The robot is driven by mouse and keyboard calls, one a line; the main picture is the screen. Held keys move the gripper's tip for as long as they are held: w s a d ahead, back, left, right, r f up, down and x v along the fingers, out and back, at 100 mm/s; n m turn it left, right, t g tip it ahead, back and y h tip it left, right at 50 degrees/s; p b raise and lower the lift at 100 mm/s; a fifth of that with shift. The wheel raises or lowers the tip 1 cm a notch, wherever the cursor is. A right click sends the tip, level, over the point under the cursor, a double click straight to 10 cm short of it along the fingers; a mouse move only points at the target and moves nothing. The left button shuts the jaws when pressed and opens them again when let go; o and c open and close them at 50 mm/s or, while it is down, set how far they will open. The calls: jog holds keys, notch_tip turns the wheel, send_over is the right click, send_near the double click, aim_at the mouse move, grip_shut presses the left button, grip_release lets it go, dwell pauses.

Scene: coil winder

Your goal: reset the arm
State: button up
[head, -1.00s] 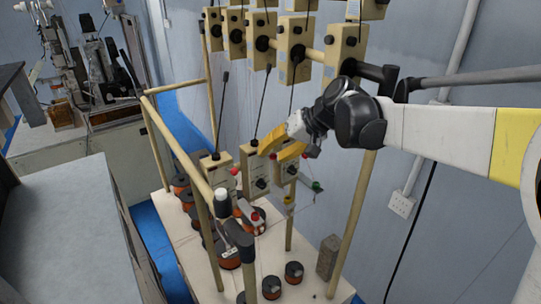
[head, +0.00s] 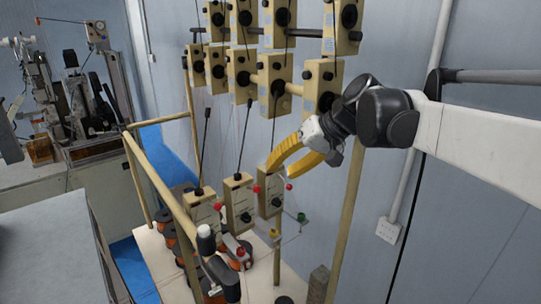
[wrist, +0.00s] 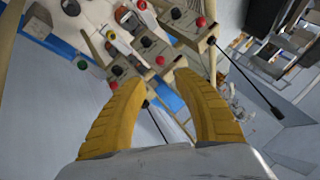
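My gripper (head: 292,160) has yellow fingers and hangs in the air in front of the coil winder's rack, at the right end of the row of lower tension boxes. In the wrist view its two fingers (wrist: 158,90) stand apart with nothing between them, so it is open and empty. My white arm reaches in from the right. In the head view the lower tension boxes (head: 239,200) are beige with dark knobs, thin rods and red balls. The wrist view shows these boxes (wrist: 157,48) beyond the fingertips. I cannot tell whether a finger touches the right-hand box.
Wooden posts (head: 347,220) and rails frame the rack. Upper rows of beige boxes (head: 341,28) hang close above my gripper. A grey table (head: 45,245) stands at left, with a machine (head: 75,100) behind it. The wall right of the rack is bare apart from a pipe and socket.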

jog(key=s+d+f+t+h+b, duration=0.1)
jog(key=s+f+b, duration=0.6)
jog(key=f, duration=0.7)
jog(key=s+d+f+m+t+h+b, duration=0.1)
jog(key=s+d+f+h+b, duration=0.2)
jog(key=f+b, duration=0.9)
jog(key=s+d+f+h+b, duration=0.3)
jog(key=s+d+f+b, duration=0.4)
jog(key=f, duration=1)
jog(key=s+b, duration=0.3)
jog(key=s, duration=0.3)
jog(key=shift+d+m+t, duration=0.2)
jog(key=shift+m+t, duration=0.2)
